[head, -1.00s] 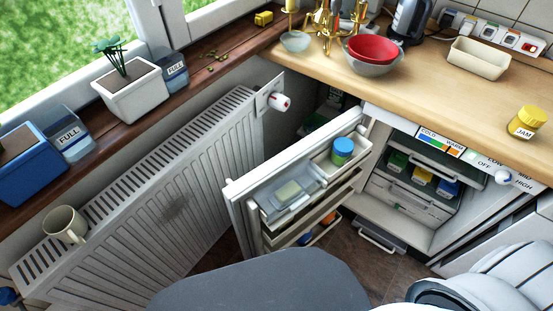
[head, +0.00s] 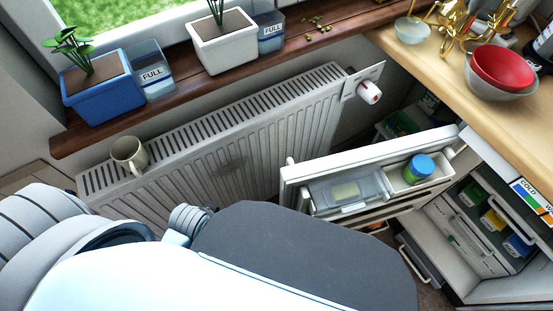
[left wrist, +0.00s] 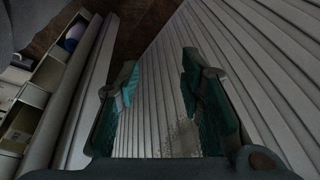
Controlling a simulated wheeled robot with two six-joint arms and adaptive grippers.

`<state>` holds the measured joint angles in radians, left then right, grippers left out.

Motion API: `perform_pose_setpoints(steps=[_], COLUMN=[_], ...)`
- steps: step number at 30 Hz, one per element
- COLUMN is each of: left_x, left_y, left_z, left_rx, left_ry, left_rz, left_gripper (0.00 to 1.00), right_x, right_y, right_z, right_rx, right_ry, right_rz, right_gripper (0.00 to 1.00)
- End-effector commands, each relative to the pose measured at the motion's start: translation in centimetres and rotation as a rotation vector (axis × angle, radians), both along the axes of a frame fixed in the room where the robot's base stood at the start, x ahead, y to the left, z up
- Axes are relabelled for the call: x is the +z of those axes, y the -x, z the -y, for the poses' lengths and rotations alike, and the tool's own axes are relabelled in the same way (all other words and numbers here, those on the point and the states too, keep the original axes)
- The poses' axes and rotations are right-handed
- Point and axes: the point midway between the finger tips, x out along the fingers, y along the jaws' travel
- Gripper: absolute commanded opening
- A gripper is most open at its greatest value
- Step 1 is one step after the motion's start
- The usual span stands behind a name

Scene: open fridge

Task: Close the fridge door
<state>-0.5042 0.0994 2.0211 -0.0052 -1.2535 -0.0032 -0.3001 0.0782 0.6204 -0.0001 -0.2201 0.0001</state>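The white fridge door (head: 300,172) stands wide open in the head view, its outer face towards the radiator. Its inner shelves hold a jar with a blue lid (head: 419,167) and a pale block in a clear box (head: 346,192). The fridge interior (head: 470,235) is exposed at the right. In the left wrist view my left gripper (left wrist: 158,75) is open, with teal pads and nothing between its fingers. The door's edge (left wrist: 85,100) shows left of the fingers, apart from them. My left gripper is hidden in the head view. My right gripper is not in view.
A ribbed white radiator (head: 230,130) stands close behind the door, also filling the left wrist view (left wrist: 160,110). A mug (head: 128,155) sits on its left end. The wooden counter (head: 440,80) carries a red bowl (head: 503,67). Planters line the windowsill.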

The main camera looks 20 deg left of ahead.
Motion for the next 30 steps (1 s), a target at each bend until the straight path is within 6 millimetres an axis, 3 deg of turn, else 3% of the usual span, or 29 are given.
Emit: perform_pose_setpoints(steps=[3,5,14,17,22,26,28,30], left_x=[5.0,7.0,6.5,7.7,12.4,16.3,16.7,15.9], left_y=[-1.0,-2.5,-12.1,-15.9,-22.0,-24.5,-24.8,-24.7], left_z=[0.6,1.2,3.6,4.6,6.6,7.9,8.3,8.6], left_rx=[0.032,0.111,0.571,0.741,1.035,1.195,1.231,1.24], left_ry=[0.021,0.067,0.285,0.351,0.438,0.462,0.463,0.464], left_rz=[0.026,0.02,-0.154,-0.237,-0.4,-0.505,-0.532,-0.537], left_gripper=[0.35,0.35,0.35,0.35,0.35,0.35,0.35,0.35], right_x=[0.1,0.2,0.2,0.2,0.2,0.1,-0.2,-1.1], right_y=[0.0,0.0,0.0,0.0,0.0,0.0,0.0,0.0], right_z=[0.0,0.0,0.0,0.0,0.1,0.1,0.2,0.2], right_rx=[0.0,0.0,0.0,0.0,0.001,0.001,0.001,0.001], right_ry=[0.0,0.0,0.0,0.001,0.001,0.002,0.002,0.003], right_rz=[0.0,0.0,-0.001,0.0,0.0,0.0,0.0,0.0], right_gripper=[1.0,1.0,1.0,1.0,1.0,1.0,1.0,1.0])
